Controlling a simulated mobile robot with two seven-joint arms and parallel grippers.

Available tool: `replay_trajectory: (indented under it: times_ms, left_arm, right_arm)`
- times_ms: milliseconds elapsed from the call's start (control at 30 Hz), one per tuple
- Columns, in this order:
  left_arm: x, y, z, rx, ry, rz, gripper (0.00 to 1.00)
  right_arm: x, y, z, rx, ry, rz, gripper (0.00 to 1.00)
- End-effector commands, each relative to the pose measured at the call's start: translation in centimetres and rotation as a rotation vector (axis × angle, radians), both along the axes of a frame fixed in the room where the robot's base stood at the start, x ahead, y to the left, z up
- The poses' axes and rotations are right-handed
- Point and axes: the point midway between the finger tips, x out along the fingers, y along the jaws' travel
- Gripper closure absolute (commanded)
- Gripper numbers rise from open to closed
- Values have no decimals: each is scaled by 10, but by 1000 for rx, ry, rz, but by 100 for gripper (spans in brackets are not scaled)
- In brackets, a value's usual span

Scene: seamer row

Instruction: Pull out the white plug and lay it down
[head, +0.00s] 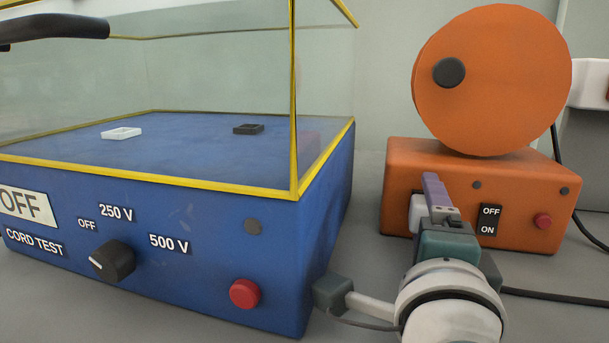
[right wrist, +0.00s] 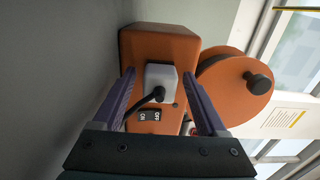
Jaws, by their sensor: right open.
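The white plug (head: 416,213) sits in the front face of the orange machine (head: 400,170), partly hidden by my right gripper in the head view. The right wrist view shows the plug (right wrist: 161,76) whole, with a black cord (right wrist: 148,100) coming from it. My right gripper (head: 436,190) is open, with purple fingers. In the right wrist view one finger is on each side of the plug, with gaps visible between; the gripper (right wrist: 159,75) is not closed on it. My left gripper is not in view.
An OFF/ON rocker switch (head: 489,220) and red button (head: 543,221) are right of the plug. A blue cord tester (head: 215,240) with a glass case stands left. A black cable (head: 550,296) lies on the grey surface. An orange disc (head: 500,80) tops the machine.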

Motion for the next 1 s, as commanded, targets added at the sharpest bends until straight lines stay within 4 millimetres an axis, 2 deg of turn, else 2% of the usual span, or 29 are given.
replay_trajectory:
  times_ms: [100,733,1000]
  left_arm:
    - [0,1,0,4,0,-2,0]
    - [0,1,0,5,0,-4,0]
    - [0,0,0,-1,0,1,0]
  right_arm:
    - [0,0,0,0,0,0,27]
    - [0,0,0,0,0,-1,98]
    - [0,0,0,0,0,-1,100]
